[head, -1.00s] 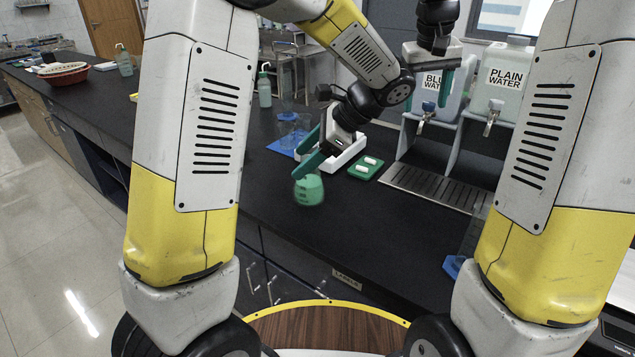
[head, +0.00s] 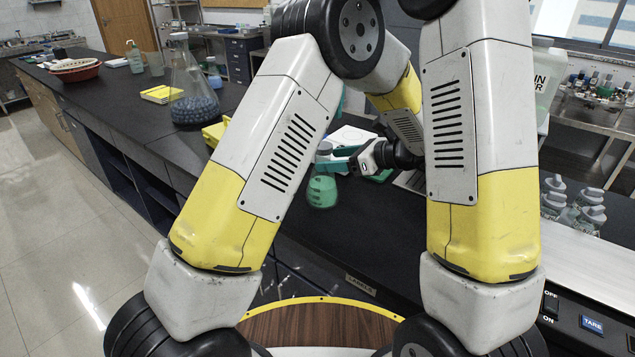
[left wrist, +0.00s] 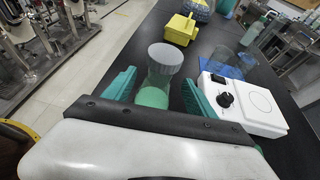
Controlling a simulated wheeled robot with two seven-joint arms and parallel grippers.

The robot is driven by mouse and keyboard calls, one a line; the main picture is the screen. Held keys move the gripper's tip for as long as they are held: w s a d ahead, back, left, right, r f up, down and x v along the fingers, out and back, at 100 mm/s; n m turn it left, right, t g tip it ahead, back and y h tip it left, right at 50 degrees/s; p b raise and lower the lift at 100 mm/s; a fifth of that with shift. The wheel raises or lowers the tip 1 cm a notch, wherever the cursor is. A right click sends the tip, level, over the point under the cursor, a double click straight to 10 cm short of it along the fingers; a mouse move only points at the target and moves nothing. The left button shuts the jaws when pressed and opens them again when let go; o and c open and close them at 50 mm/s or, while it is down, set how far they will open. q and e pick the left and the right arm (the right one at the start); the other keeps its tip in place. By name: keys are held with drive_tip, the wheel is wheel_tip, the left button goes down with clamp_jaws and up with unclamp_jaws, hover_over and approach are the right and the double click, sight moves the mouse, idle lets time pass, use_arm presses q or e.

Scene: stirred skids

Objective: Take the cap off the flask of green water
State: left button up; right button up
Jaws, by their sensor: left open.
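The flask of green water (head: 322,191) stands upright on the black bench, with green liquid in its lower part. Its grey cap (left wrist: 165,58) sits on its top in the left wrist view, where the green water (left wrist: 152,97) shows below. My left gripper (head: 335,160) reaches in from the right at the height of the flask's neck. Its teal fingers are open, one on each side of the flask (left wrist: 160,78) in the left wrist view, with gaps visible. Whether a finger touches the glass is hard to tell. My right gripper does not show.
A white device with a black knob (left wrist: 252,106) stands close to the right of the flask in the left wrist view. A large flask of blue beads (head: 194,105) stands at the left. The bench in front is clear.

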sight(323, 145)
use_arm(q)
drive_tip(key=x, duration=0.6)
drive_tip(key=shift+w+a+f, duration=0.1)
drive_tip(key=shift+a, duration=0.2)
clamp_jaws()
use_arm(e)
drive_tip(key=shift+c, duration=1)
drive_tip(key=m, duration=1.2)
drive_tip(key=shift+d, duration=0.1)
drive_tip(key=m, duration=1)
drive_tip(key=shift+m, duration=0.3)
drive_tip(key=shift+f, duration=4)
